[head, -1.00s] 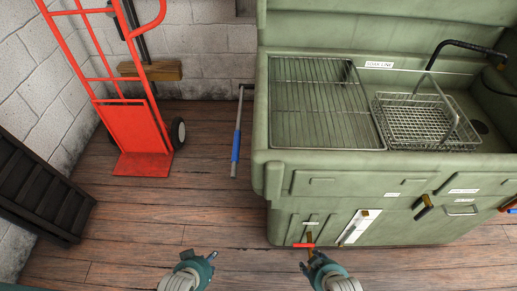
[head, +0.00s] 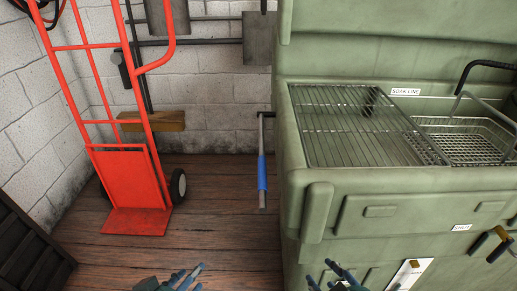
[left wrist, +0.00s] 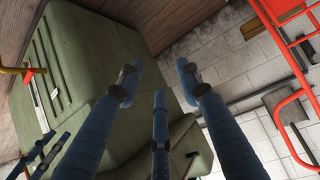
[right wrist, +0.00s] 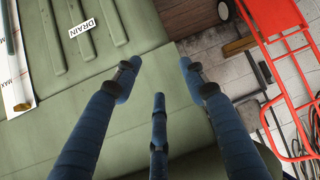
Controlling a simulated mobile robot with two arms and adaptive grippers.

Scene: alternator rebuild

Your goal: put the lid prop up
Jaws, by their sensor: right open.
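The lid prop, a grey rod with a blue grip (head: 262,172), hangs down beside the left end of the green tank (head: 345,187) in the head view. Its top meets a short dark pin near the tank's rim. My left gripper (head: 185,278) is at the bottom edge, below and left of the rod and apart from it; its spread, empty fingers show in the left wrist view (left wrist: 159,75). My right gripper (head: 333,274) is low in front of the tank; its fingers are open and empty in the right wrist view (right wrist: 158,70).
A wire rack (head: 350,125) and a mesh basket (head: 465,140) sit in the tank's top. A red hand truck (head: 130,180) leans near the block wall at left. Bare wooden floor (head: 215,190) lies between truck and tank. A dark slatted object (head: 30,250) stands lower left.

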